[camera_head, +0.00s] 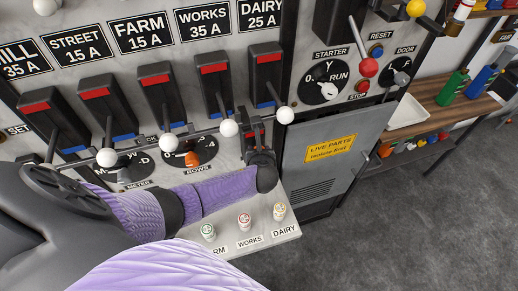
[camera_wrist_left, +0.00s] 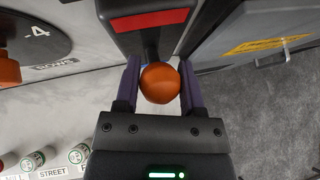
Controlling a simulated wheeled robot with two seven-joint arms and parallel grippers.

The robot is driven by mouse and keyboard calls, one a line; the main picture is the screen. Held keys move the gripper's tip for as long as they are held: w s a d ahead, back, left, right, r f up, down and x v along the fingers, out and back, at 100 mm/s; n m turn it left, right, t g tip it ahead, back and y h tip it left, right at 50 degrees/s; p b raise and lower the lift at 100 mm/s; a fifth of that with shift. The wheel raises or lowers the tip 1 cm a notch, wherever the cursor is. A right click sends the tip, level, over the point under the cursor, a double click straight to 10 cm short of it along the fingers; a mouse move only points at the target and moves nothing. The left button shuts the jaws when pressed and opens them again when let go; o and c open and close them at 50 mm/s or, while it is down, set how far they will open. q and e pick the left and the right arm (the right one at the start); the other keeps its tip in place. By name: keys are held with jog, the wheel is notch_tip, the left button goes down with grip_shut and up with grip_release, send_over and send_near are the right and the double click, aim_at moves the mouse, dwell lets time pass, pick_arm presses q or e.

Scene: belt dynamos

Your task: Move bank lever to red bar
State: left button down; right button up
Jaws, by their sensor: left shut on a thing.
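The bank lever shows its orange ball knob (camera_wrist_left: 160,83) in the left wrist view, below a black housing that bears a red bar (camera_wrist_left: 150,19). My left gripper (camera_wrist_left: 160,76) has its two fingers on either side of the ball and is shut on it. In the head view my left gripper (camera_head: 260,154) reaches the panel at the small black lever housing (camera_head: 251,132), under the row of large levers. The ball is hidden there by the gripper. My right gripper is not in view.
Several large levers with white knobs, such as the DAIRY one (camera_head: 284,115), hang just above. The ROWS dial (camera_head: 193,153) with an orange pointer is to the left. A shelf with small labelled plugs (camera_head: 244,220) lies below. A grey cabinet (camera_head: 325,150) stands right.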

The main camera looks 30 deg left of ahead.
pick_arm(q)
jog(key=shift+c, duration=1)
grip_release()
jog(key=p+v, duration=0.3)
jog(key=v, duration=0.7)
jog(key=shift+f, duration=0.1)
